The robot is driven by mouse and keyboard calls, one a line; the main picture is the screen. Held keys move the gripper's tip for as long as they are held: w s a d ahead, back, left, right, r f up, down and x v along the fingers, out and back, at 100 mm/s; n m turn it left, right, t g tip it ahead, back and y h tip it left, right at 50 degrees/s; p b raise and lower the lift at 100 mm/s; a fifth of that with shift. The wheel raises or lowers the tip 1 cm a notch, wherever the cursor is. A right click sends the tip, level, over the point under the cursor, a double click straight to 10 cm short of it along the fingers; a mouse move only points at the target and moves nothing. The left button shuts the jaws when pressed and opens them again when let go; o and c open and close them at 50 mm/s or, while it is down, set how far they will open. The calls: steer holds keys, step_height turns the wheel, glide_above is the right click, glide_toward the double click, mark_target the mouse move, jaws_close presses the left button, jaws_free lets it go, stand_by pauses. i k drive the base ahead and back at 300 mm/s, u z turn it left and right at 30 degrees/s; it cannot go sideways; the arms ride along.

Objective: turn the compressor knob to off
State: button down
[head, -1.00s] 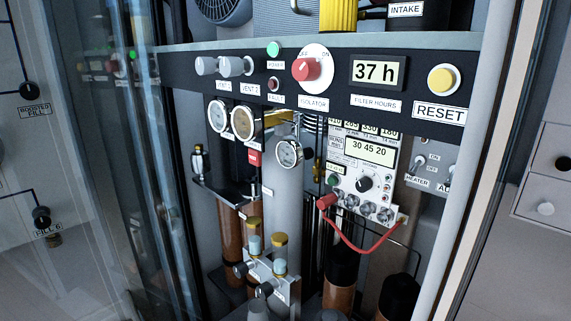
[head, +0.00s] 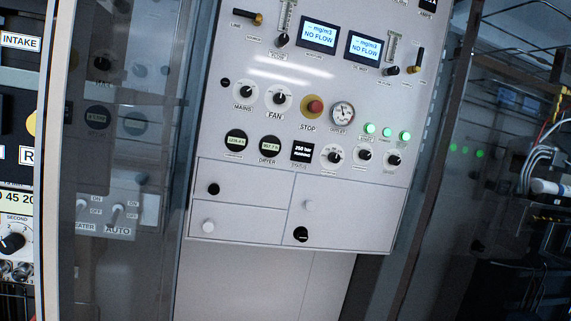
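The head view now faces a light grey control panel (head: 300,75), tilted in the picture. No knob label that I can read says compressor. In the upper row are a MAINS knob (head: 244,93), a FAN knob (head: 277,98) and a red STOP button (head: 314,106) on a yellow base. Below, to the right of the status display, a row holds a left knob (head: 332,155), a middle knob (head: 362,155) and a right knob (head: 394,160); their labels are too small to read. My gripper is not in view.
Two screens reading NO FLOW, one on the left (head: 319,36), are above. A round gauge (head: 342,113) and green lamps (head: 387,132) sit mid-panel. Drawers (head: 246,180) lie below. A glass door (head: 125,160) stands left; dark racks with cables (head: 540,170) are right.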

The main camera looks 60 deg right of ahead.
mark_target(366, 155)
steer(key=z, duration=2)
steer(key=k, duration=0.65)
steer(key=u, duration=0.65)
steer(key=i, duration=1.45)
steer(key=z, duration=0.2)
